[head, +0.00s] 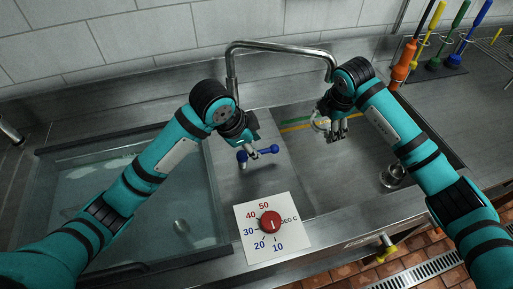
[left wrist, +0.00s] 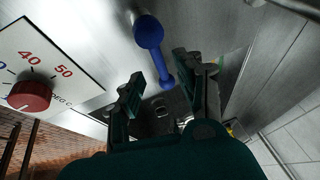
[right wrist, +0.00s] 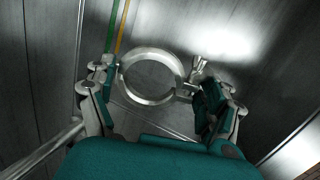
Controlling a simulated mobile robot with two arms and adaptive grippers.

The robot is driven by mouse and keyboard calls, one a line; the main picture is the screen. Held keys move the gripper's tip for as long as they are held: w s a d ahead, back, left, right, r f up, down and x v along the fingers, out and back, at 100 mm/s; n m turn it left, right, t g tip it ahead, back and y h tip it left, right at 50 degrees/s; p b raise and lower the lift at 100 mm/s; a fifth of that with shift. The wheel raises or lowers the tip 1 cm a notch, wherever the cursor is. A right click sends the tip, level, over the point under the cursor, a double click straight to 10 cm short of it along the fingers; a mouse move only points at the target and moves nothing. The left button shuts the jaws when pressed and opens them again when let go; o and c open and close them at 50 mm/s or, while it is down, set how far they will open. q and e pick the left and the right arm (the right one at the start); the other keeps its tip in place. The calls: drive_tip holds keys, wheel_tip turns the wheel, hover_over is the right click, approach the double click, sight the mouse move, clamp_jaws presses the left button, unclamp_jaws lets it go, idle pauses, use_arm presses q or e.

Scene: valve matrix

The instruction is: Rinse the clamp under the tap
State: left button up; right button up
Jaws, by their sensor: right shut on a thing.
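The clamp is a silver ring with a wing nut; it shows in the right wrist view (right wrist: 150,76) and small in the head view (head: 320,123). My right gripper (head: 336,133) is shut on it, above the right basin and below the tap's spout end. The tap (head: 280,46) is a bent steel pipe; no water shows from it. A blue lever (head: 265,150) stands on the divider between the basins. My left gripper (head: 247,143) is open at the lever; in the left wrist view the lever (left wrist: 161,65) shows beyond and between the spread fingers.
A temperature dial (head: 270,222) with a red knob is at the front edge. The left basin (head: 95,215) holds water. A small metal cup-like part (head: 392,176) is in the right basin. Coloured-handled brushes (head: 460,35) stand at the back right.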

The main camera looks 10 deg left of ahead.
use_arm(q)
drive_tip(key=shift+x, duration=1.6)
clamp_jaws()
